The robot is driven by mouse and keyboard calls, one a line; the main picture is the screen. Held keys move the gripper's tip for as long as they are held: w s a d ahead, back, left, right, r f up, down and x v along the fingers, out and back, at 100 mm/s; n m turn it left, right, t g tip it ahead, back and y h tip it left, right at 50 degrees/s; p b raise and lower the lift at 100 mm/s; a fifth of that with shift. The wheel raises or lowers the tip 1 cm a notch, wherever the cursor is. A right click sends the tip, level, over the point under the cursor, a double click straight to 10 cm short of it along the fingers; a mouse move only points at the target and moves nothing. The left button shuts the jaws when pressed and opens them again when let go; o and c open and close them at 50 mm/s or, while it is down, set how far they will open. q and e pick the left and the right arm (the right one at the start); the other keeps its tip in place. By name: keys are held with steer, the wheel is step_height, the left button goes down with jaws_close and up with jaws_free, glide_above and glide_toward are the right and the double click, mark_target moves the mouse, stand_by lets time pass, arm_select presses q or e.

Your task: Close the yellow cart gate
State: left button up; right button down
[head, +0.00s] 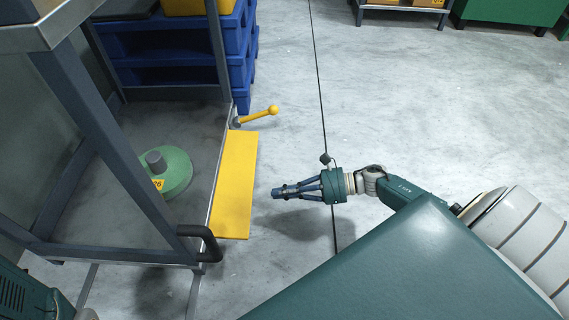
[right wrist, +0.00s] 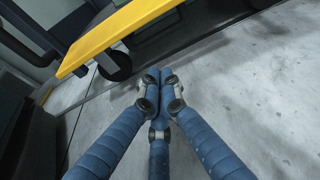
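The yellow cart gate (head: 235,185) is a flat panel along the right edge of the grey metal cart (head: 190,128). It sticks out from the deck edge, folded down and open. A yellow lever with a ball end (head: 258,115) is at the cart post by its far end. In the right wrist view the gate (right wrist: 120,32) crosses the upper left. My right gripper (head: 278,192) is just right of the gate, apart from it, with a small gap of floor between. Its blue fingers (right wrist: 155,75) meet at the tips with nothing between them. My left gripper is not in view.
A green round weight (head: 178,172) sits on the cart deck. A black handle (head: 203,242) is at the cart's near corner. Blue pallets (head: 243,60) stand behind the cart. A dark cable (head: 316,60) runs along the floor.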

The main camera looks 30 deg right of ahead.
mark_target(237, 183)
steer(key=b+x, duration=0.2)
steer(key=x, duration=0.4)
steer(key=shift+w+f, duration=0.1)
steer(key=shift+f, duration=0.05)
step_height(237, 183, up, 4)
steer(key=shift+d+r+b, duration=0.15)
steer(key=shift+b, duration=0.2)
